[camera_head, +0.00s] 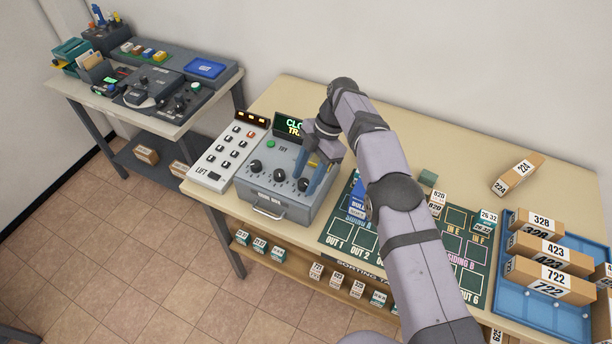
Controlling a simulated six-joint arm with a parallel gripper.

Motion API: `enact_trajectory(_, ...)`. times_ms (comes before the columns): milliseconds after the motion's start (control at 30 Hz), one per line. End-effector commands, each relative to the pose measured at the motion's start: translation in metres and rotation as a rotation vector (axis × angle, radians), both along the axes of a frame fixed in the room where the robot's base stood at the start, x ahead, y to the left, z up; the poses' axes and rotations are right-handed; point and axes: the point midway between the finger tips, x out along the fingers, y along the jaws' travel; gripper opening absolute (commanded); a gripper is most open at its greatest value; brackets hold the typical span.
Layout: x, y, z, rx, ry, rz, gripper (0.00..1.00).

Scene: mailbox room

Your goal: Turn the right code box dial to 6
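The grey code box (270,206) stands on the table and has three dark dials on its sloped face. The left dial (255,166) and middle dial (278,175) are in plain view. The right dial (303,184) is partly hidden by my gripper (304,182). My gripper points down at the box, its two blue-grey fingers apart with their tips at either side of the right dial. I cannot tell whether they touch the dial. The dial's pointer and numbers are too small to read.
A lit sign (290,124) stands behind the box. A white button panel marked LIFT (226,153) is at its left. A green sorting mat (340,232) and a blue tray (530,308) with cartons lie to the right. A drawer handle (268,213) sticks out in front.

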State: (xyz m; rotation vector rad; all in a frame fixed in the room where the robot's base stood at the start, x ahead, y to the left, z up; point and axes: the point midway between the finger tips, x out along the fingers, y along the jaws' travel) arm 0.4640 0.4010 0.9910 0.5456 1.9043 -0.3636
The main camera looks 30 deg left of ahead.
Motion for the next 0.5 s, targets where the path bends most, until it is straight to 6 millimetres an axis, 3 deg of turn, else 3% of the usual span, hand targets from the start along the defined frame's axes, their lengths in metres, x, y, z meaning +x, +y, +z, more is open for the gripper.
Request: enact_trajectory(500, 0.006, -0.003, 0.013, 0.001, -0.002, -0.001, 0.43)
